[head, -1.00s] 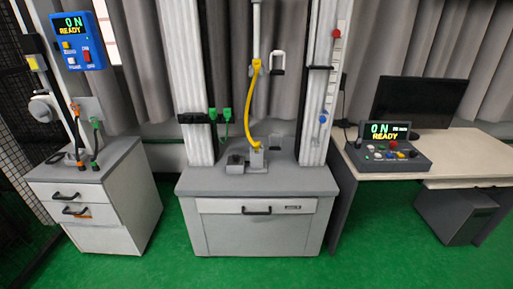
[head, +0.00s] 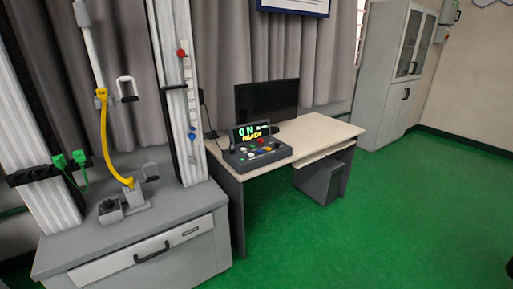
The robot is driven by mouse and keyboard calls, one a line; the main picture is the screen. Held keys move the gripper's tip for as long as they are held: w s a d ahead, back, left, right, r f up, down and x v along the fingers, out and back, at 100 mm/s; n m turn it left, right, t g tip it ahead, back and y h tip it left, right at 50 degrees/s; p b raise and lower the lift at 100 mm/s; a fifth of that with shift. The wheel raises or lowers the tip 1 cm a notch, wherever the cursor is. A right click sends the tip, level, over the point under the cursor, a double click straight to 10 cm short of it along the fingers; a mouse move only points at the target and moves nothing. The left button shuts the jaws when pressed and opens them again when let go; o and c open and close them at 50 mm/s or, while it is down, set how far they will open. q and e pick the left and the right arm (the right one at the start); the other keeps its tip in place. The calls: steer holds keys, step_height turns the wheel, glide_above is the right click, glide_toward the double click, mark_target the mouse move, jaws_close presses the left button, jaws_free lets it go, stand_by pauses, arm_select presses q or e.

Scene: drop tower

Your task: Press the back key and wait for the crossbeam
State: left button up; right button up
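The control box (head: 277,155) sits on the left part of the desk. Its raised display (head: 251,133) is lit, with a green "0 N" and a yellow line below it. Small coloured keys, with white, yellow, blue and red among them, lie on its sloped top; their labels are too small to read, so I cannot tell which is the back key. The drop tower's left column (head: 46,203) and right column (head: 178,60) stand at the left. No crossbeam shows clearly between them; the tower's top is out of view. Neither of my grippers is in view.
The desk (head: 325,137) carries a black monitor (head: 266,99), with a dark case (head: 318,180) beneath. The tower's grey base (head: 185,207) adjoins the desk's left side. A grey cabinet (head: 378,80) stands at the back right. Green floor (head: 400,220) is clear in front and right.

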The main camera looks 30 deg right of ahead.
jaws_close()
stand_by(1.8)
